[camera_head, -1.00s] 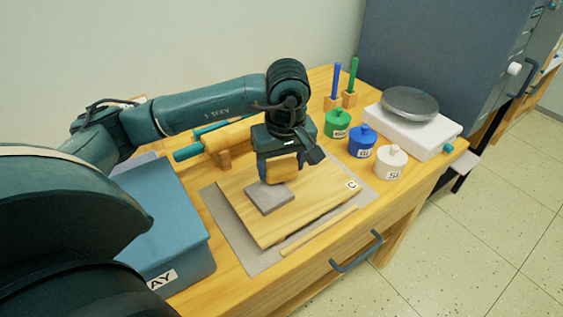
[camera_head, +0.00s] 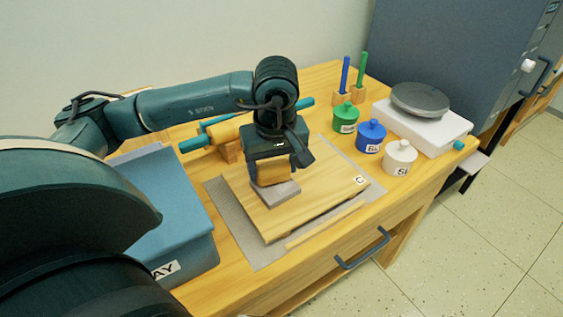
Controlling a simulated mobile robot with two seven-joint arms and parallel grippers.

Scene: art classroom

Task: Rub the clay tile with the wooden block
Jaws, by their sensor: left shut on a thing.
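The clay tile (camera_head: 283,195) is a grey square slab lying on the wooden board (camera_head: 315,197). My left gripper (camera_head: 272,168) points down over the tile, shut on the wooden block (camera_head: 273,173). The block is a small tan piece at the tile's far-left part. It looks to touch the tile's top or hover just above it; I cannot tell which. The gripper and block hide the far part of the tile. My right gripper is not in view.
A grey mat (camera_head: 236,222) lies under the board, with a thin wooden strip (camera_head: 325,224) at its front. Green (camera_head: 345,119), blue (camera_head: 371,136) and white (camera_head: 400,158) lidded jars stand at right, near a white scale (camera_head: 425,128). A blue bin (camera_head: 165,205) and rolling pin (camera_head: 226,132) are at left.

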